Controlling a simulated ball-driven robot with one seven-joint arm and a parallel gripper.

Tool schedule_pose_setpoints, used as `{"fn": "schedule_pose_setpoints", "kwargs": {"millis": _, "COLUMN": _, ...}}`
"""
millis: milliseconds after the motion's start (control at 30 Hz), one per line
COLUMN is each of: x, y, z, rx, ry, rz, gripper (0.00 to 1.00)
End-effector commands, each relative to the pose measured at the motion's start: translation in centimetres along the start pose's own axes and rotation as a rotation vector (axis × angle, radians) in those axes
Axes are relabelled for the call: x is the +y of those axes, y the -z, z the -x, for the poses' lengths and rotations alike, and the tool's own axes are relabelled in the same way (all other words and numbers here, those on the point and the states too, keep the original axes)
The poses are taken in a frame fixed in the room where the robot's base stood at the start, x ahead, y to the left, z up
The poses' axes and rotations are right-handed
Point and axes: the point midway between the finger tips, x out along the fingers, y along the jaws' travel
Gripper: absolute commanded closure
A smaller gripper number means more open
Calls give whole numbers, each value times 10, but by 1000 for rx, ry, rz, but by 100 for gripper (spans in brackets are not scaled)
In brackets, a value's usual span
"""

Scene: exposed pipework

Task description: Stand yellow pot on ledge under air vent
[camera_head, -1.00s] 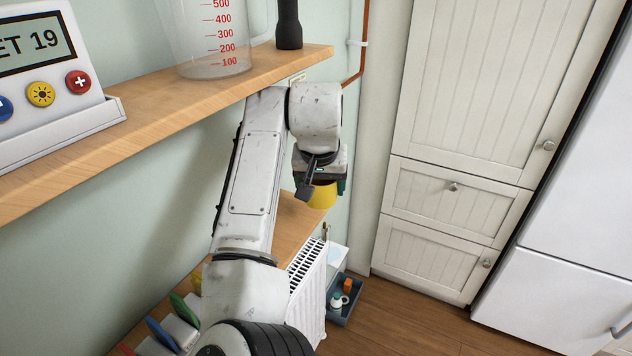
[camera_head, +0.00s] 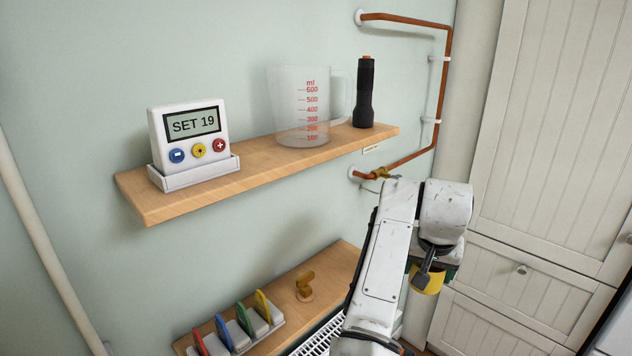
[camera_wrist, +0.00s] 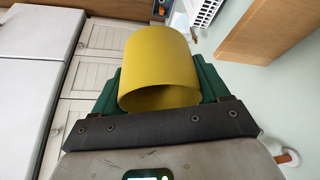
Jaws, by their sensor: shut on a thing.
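The yellow pot (camera_head: 427,281) is held by my gripper (camera_head: 435,266), at the right of the lower shelf in the head view. In the wrist view the yellow pot (camera_wrist: 158,55) is a plain hollow cylinder, its open end facing the camera. The green fingers of my gripper (camera_wrist: 160,82) are shut on it from both sides. My arm hides part of the pot in the head view.
The upper wooden shelf (camera_head: 250,163) holds a thermostat (camera_head: 193,140), a measuring jug (camera_head: 303,105) and a black flashlight (camera_head: 365,95). The lower shelf (camera_head: 325,270) holds coloured tags in a rack (camera_head: 233,330) and a brass fitting (camera_head: 305,287). A copper pipe (camera_head: 442,75) runs along the wall.

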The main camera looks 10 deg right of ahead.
Motion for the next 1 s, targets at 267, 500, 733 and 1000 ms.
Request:
{"fn": "schedule_pose_setpoints", "kwargs": {"millis": 267, "x": -15, "y": -57, "z": -45, "rx": -4, "ry": 22, "rz": 75, "gripper": 55}}
{"fn": "schedule_pose_setpoints", "kwargs": {"millis": 500, "x": -24, "y": -126, "z": -88, "rx": 2, "ry": 66, "rz": 182, "gripper": 55}}
{"fn": "schedule_pose_setpoints", "kwargs": {"millis": 733, "x": -23, "y": -186, "z": -116, "rx": 8, "ry": 116, "rz": 304, "gripper": 55}}
{"fn": "schedule_pose_setpoints", "kwargs": {"millis": 1000, "x": -16, "y": -241, "z": -131, "rx": 5, "ry": 175, "rz": 440, "gripper": 55}}
